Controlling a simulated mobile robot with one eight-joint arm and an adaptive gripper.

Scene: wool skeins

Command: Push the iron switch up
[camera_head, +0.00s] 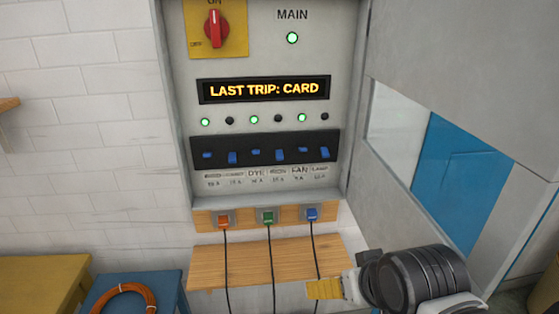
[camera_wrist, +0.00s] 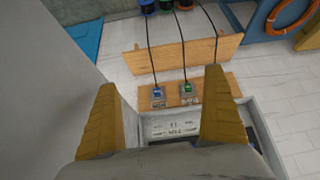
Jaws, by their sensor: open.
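A black breaker strip (camera_head: 265,149) on the grey panel carries a row of blue switches. Switches under lit green lamps look short; those under dark lamps, such as the second (camera_head: 232,158), fourth (camera_head: 280,155) and sixth (camera_head: 325,154) from the left, look longer and hang lower. Labels below are small; I can read DYE and FAN, but cannot tell which is the iron switch. My gripper (camera_head: 326,289) is low and right of the panel in the head view, apart from the switches. In the wrist view its yellow fingers (camera_wrist: 160,80) are spread, empty, with the label strip between them.
Orange, green and blue plugs (camera_head: 268,216) with hanging black cords sit below the panel, above a wooden shelf (camera_head: 235,262). An open grey cabinet door (camera_head: 450,110) stands on the right. A blue stool (camera_head: 100,292) holds an orange coil (camera_head: 125,288).

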